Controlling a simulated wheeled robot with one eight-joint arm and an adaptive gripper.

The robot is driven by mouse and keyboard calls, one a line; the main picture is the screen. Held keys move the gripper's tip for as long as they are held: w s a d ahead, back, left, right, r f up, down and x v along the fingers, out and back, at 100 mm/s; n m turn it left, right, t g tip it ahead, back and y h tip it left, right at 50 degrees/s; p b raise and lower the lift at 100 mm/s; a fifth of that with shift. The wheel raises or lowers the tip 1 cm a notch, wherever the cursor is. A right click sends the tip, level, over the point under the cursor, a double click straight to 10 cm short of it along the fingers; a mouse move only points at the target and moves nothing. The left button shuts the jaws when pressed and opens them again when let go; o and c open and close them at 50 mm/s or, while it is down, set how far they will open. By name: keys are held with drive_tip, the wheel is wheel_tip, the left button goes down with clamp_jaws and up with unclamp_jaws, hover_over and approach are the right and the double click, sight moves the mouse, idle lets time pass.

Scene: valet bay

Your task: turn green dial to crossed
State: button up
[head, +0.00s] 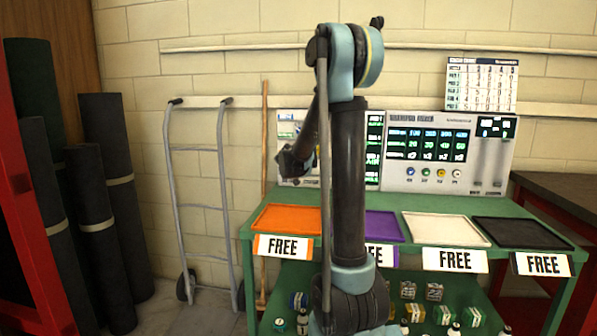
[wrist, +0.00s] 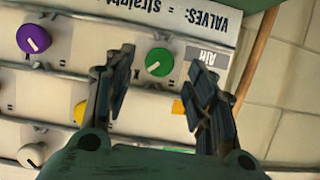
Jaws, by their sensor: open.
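In the wrist view the green dial (wrist: 159,62) sits on a pale pipe-like strip, beside an upside-down "AIR" label (wrist: 207,57). A short white line marks its face, slanting toward the lower left of the picture. My gripper (wrist: 161,61) is open, one finger on each side of the dial in the picture; I cannot tell whether either touches it. In the head view my gripper (head: 293,164) is dark and small, in front of the left panel (head: 288,129). My arm hides much of that panel, and the green dial cannot be made out there.
A purple dial (wrist: 33,39) and a white dial (wrist: 32,155) are nearby, with a yellow part (wrist: 81,112) by the left finger. A "VALVES: = straight" sign (wrist: 190,15) is cut off.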

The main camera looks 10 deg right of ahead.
drive_tip(key=v, duration=0.7)
drive_tip(key=shift+s, duration=0.35)
